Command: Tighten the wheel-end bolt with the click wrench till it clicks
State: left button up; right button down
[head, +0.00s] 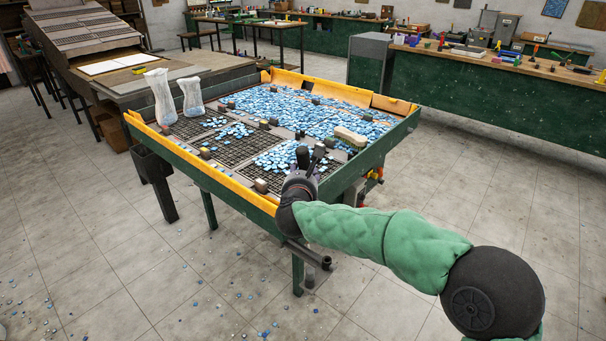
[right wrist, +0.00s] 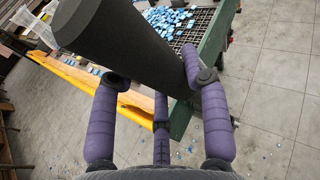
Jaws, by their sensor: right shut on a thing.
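My right gripper (head: 303,176) is at the near right corner of the green table frame. Its purple fingers (right wrist: 160,88) are shut around a thick, dark grey, round-sided thing (right wrist: 120,38), which slants across the right wrist view. It looks like a handle, perhaps the click wrench's; no wrench head can be made out. Below the gripper, a dark metal bar with a round end (head: 326,262) juts out near a table leg. I cannot tell whether this is the wheel end, and no bolt can be made out. My left gripper is not in view.
The green-framed table (head: 232,186) has yellow edging and holds black grids with many blue tiles. Two clear bags (head: 161,97) stand at its left, and a brush (head: 350,137) lies at the right. Loose tiles litter the floor. The floor to the right (head: 500,200) is clear.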

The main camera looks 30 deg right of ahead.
jog(key=s+d, duration=0.2)
jog(key=s, duration=0.4)
jog(key=shift+d+r, duration=0.15)
jog(key=shift+d, duration=0.2)
dwell(0.5)
jog(key=shift+s, duration=0.1)
